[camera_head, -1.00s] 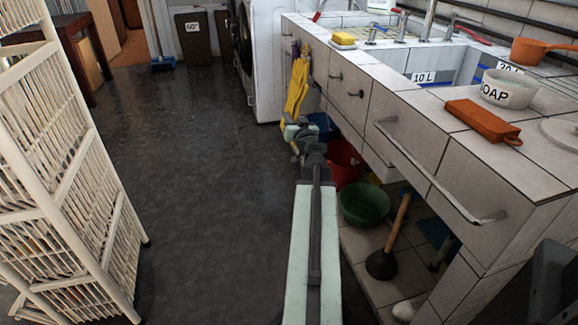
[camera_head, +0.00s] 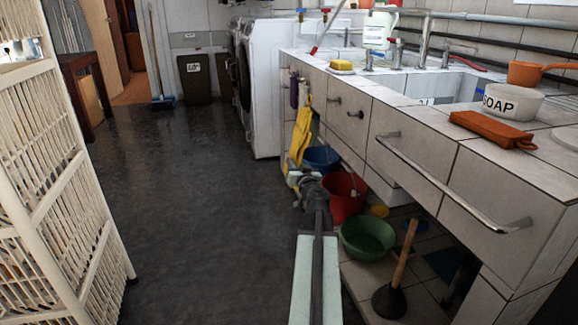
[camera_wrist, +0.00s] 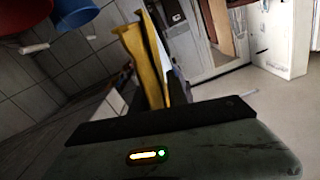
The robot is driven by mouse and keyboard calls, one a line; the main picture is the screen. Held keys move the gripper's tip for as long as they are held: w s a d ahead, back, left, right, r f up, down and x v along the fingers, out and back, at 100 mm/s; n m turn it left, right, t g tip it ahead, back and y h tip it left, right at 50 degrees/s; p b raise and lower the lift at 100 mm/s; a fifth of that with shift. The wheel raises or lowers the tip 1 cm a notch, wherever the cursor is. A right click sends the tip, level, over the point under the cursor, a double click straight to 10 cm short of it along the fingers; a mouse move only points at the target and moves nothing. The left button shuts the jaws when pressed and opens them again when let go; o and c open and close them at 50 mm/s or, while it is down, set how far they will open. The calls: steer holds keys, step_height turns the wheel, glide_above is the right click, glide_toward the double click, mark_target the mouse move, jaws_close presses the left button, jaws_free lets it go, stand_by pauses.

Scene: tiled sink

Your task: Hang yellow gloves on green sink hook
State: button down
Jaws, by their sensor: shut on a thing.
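The yellow gloves (camera_head: 299,137) stand upright from my gripper (camera_head: 294,178), beside the left end of the sink front in the head view. My gripper is shut on their lower end. In the wrist view the gloves (camera_wrist: 147,62) rise just beyond my gripper. The sink counter (camera_head: 375,88) is white-tiled, with small dark knobs on its front. A purple item (camera_head: 293,90) hangs at its left end, just above and behind the gloves. I cannot make out a green hook; that part of the front is small and partly covered.
A blue bucket (camera_head: 322,158), red bucket (camera_head: 345,197), green basin (camera_head: 367,238) and plunger (camera_head: 390,300) stand under the counter, right of my arm. A long metal rail (camera_head: 450,192) juts from its front. A white rack (camera_head: 45,150) is at left. The dark floor between is clear.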

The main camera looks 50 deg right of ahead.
steer(key=s+d+f+b, duration=0.1)
steer(key=s+d, duration=0.3)
steer(key=d, duration=0.1)
steer(key=shift+s+d+f+b, duration=0.15)
steer(key=shift+d+f+b, duration=0.2)
steer(key=shift+d+f, duration=0.05)
stand_by(0.4)
stand_by(0.5)
steer(key=c, duration=1.2)
jaws_free()
steer(key=v, duration=0.7)
steer(key=shift+s+a, duration=0.25)
